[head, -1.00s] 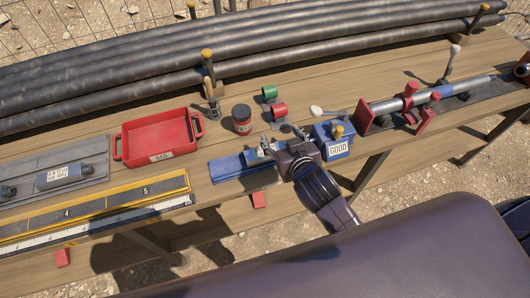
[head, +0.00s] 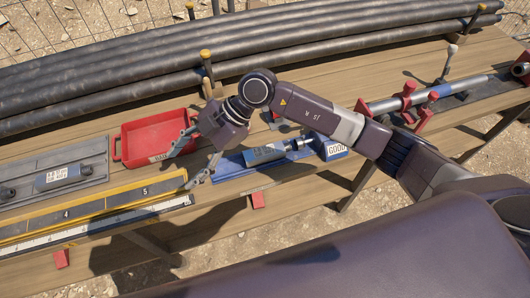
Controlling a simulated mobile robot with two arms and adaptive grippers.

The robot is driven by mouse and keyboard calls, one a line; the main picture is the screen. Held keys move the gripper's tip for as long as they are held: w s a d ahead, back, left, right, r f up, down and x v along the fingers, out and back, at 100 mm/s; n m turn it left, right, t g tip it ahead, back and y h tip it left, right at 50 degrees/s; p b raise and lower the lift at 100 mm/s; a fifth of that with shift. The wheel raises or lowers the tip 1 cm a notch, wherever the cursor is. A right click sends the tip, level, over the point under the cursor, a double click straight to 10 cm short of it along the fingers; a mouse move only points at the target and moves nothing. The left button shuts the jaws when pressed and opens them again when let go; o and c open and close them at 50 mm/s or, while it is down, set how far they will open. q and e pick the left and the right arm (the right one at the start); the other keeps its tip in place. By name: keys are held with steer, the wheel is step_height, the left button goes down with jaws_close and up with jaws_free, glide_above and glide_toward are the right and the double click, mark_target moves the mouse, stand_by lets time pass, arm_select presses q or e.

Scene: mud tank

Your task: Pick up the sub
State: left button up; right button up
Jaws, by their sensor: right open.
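A grey-blue cylinder with a silver, thinner end (head: 264,155), which looks like the sub, lies on a long blue stand (head: 228,168) near the middle of the bench. My right gripper (head: 183,166) is left of it, apart from it, with its fingers spread and nothing between them. It hangs in front of the red tray's right side, pointing left and down. My left gripper is not in view.
A red tray (head: 128,146) stands left of the stand. A grey tray (head: 89,175) holding a labelled cylinder and a yellow-edged ruler board (head: 100,206) lie further left. A blue GOOD box (head: 333,152) adjoins the stand's right end. Black pipes (head: 120,80) line the back.

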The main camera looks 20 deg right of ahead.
steer(key=w+d+f+m+h, duration=0.1)
steer(key=w+d+f+h, duration=0.15)
steer(key=d, duration=0.35)
steer(key=w+d+f+m+h, duration=0.1)
steer(key=w+d+f+h, duration=0.15)
steer(key=d, duration=0.35)
steer(key=r+m+t+h, duration=0.1)
steer(key=m+h, duration=0.1)
steer(key=h, duration=0.2)
glide_above(265, 150)
steer(key=shift+w+a, duration=0.15)
steer(key=shift+a, duration=0.3)
steer(key=shift+d+f+h, duration=0.25)
steer(key=shift+h, duration=0.05)
steer(key=f+p, duration=0.1)
steer(key=f, duration=0.1)
steer(key=f+p, duration=0.1)
steer(key=f, duration=0.1)
steer(key=f+p, duration=0.1)
steer(key=f, duration=0.1)
steer(key=shift+s+d+f, duration=0.15)
steer(key=shift+s+d, duration=0.1)
steer(key=shift+d, duration=0.05)
steer(key=shift+f, duration=0.4)
steer(key=shift+a, duration=0.1)
steer(key=c, duration=1.5)
steer(key=shift+r, duration=0.1)
